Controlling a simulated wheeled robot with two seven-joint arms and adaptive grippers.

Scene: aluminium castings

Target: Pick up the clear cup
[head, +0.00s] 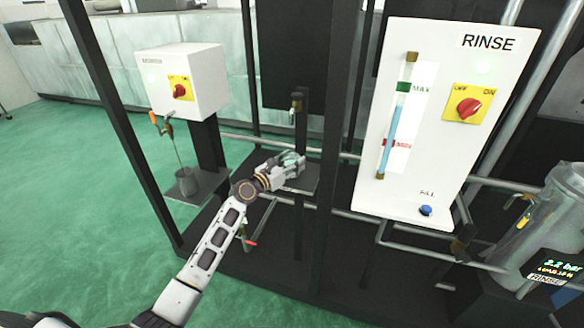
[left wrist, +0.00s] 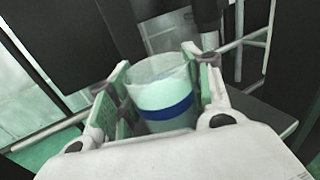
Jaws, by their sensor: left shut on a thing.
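The clear cup (left wrist: 160,92) is see-through with a blue band and stands between the fingers of my left gripper (left wrist: 160,105) in the left wrist view. The fingers press on it from both sides. In the head view my left gripper (head: 290,163) is over a small dark shelf (head: 303,185) below a tap (head: 296,101), and it mostly hides the cup. I cannot tell whether the cup touches the shelf. My right gripper is not in view.
Dark posts and grey pipes surround the shelf.

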